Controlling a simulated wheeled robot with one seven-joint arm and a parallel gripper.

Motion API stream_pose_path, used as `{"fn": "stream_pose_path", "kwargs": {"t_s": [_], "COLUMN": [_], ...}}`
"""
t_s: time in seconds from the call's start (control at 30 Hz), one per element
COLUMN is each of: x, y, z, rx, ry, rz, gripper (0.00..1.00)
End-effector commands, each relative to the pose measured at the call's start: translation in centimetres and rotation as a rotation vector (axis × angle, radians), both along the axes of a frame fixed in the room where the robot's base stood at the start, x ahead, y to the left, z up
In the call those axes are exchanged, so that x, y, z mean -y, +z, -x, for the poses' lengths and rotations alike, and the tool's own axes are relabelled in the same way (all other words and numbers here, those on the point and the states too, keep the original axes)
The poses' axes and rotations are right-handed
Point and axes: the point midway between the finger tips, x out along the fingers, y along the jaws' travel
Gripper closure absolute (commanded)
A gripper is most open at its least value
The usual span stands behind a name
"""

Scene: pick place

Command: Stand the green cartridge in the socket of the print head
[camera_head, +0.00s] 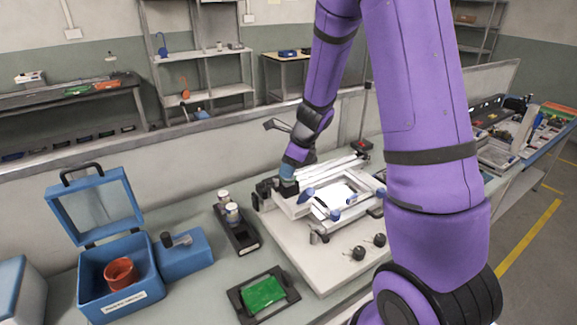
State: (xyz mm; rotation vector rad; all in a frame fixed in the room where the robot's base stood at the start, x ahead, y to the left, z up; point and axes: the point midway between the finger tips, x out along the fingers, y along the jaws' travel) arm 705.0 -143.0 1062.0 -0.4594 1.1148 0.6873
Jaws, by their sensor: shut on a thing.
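My gripper (287,187) is small and dark at the far end of my purple arm. It points down at the back left of the white printer frame, beside a black block (266,188) that may be the print head. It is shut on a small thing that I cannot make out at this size. I cannot pick out the green cartridge for certain, and the socket is hidden by the gripper and the black block. I cannot tell whether the held thing touches the block.
A black rack (244,243) with two white-topped jars stands left of the printer (285,238). A green pad (263,293) lies in a black tray in front. An open blue case (92,287) holds a red ring. Two dark knobs (358,253) lie on the printer's base board.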

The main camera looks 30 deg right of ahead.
Motion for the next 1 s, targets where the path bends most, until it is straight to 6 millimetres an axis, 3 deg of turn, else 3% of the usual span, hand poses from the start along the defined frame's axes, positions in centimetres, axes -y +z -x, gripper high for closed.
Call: {"fn": "stream_pose_path", "kwargs": {"t_s": [0.17, 0.2, 0.3, 0.33, 0.5, 0.6, 1.0], "x": [0.01, 0.01, 0.02, 0.01, 0.01, 0.01, 0.01], "y": [0.04, 0.04, 0.03, 0.03, 0.03, 0.01, 0.57], "z": [-0.02, -0.02, -0.01, -0.01, -0.01, 0.01, -0.04], "rx": [0.000, 0.000, 0.000, 0.000, 0.000, 0.000, 0.002], "ry": [0.000, 0.000, 0.000, 0.000, 0.000, 0.000, 0.001], "rz": [0.000, 0.000, 0.000, 0.000, 0.000, 0.000, 0.000], "gripper": [0.98, 0.57, 0.34, 0.31, 0.31, 0.51, 0.51]}}
